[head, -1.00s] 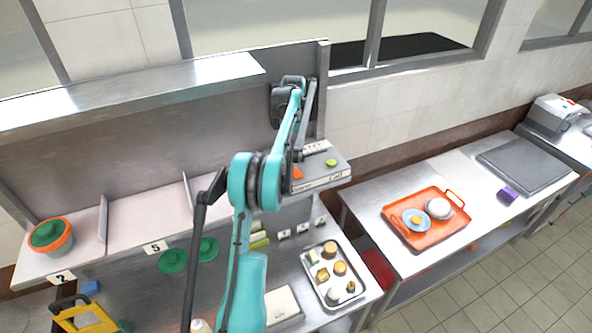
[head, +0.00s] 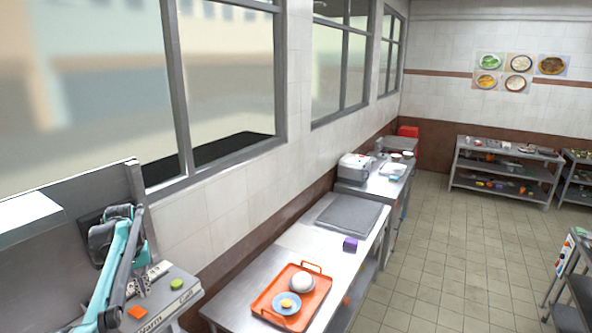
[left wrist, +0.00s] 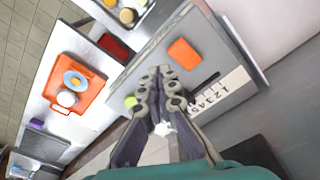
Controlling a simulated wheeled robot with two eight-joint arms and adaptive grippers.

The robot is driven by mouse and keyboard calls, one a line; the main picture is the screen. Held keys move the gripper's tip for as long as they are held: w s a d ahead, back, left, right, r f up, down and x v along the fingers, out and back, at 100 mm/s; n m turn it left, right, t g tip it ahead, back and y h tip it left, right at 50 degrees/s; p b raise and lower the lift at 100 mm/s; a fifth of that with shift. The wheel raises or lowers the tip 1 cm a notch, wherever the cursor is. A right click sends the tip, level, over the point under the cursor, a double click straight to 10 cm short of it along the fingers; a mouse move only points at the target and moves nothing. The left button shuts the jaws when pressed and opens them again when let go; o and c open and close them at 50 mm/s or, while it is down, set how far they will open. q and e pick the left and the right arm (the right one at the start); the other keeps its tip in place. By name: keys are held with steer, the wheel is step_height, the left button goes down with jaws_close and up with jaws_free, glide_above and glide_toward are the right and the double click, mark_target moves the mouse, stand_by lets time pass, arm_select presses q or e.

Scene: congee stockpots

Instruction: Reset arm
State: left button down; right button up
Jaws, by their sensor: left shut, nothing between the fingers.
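My left arm comes in at the lower left of the head view. Its gripper (head: 141,284) is over the grey labelled shelf (head: 187,299), close to an orange square (head: 137,312) and a green round piece (head: 176,284). In the left wrist view my left gripper (left wrist: 160,76) is shut and empty, with its fingertips close together. There the orange square (left wrist: 184,53) lies beyond the fingertips and the green piece (left wrist: 131,101) is beside the fingers. Whether the gripper touches the shelf, I cannot tell. My right gripper is in neither view.
An orange tray (head: 264,305) holds a blue plate (head: 287,302) and a white round item (head: 302,281) on a steel counter. A purple box (head: 350,244) and a grey board (head: 347,213) are farther along. Tiled floor (head: 432,240) is open to the right.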

arm_select(q)
steer(key=s+d+f+m+t+b, duration=0.1)
steer(key=s+d+f+b, duration=0.1)
steer(key=s+d+b, duration=0.3)
steer(key=s+d+f+m+t+b, duration=0.1)
steer(key=d+f+b, duration=0.15)
steer(key=d, duration=0.45)
steer(key=s+d+f+m+t+b, duration=0.1)
steer(key=s+d+f+t+b, duration=0.1)
steer(key=s+d+f+b, duration=0.6)
steer(key=s+d+f+m+t+b, duration=0.2)
steer(key=s+d+f+b, duration=0.7)
steer(key=s+f, duration=0.4)
step_height(320, 180, down, 5)
steer(key=shift+s+d+r+m+b, duration=0.1)
steer(key=shift+s+d+m+b, duration=0.2)
steer(key=shift+b, duration=0.45)
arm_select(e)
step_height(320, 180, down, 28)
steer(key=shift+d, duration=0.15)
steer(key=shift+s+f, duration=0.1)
